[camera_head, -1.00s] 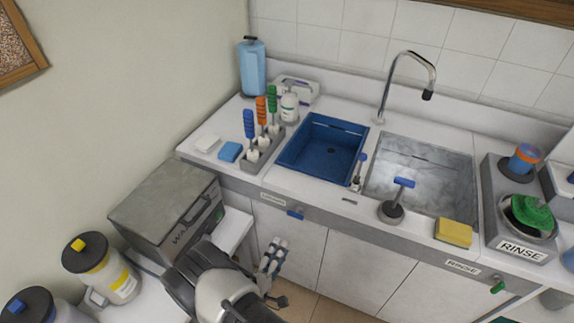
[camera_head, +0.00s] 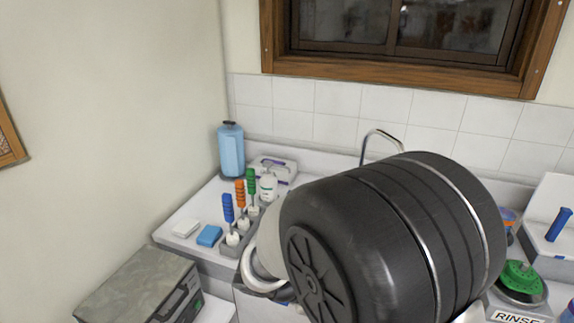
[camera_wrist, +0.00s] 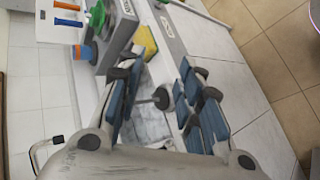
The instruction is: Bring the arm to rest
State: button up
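My gripper (camera_wrist: 158,78) shows in the wrist view with its two blue-padded fingers apart. It is open, and nothing is held between the fingers. The sink counter and the floor show beyond it, tilted in the picture. In the head view my own arm, a large black joint, fills the middle and right and hides most of the sinks. The gripper itself is out of sight there.
A blue bottle (camera_head: 231,150), a row of colored-handled brushes (camera_head: 240,194) and a blue sponge (camera_head: 209,235) stand on the counter's left. A grey box appliance (camera_head: 140,288) is at lower left. A yellow sponge (camera_wrist: 146,40) and black-based plunger (camera_wrist: 160,98) show in the wrist view.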

jog(key=s+r+m+t+y, duration=0.1)
jog(key=s+r+y, duration=0.4)
jog(key=s, duration=0.2)
jog(key=s+a+r+m+t+y, duration=0.1)
jog(key=s+r+t+y, duration=0.1)
jog(key=s+r+y, duration=0.3)
jog(key=s+y, duration=0.1)
jog(key=s, duration=0.2)
jog(key=shift+a+m+t, duration=0.25)
jog(key=shift+m+t, duration=0.05)
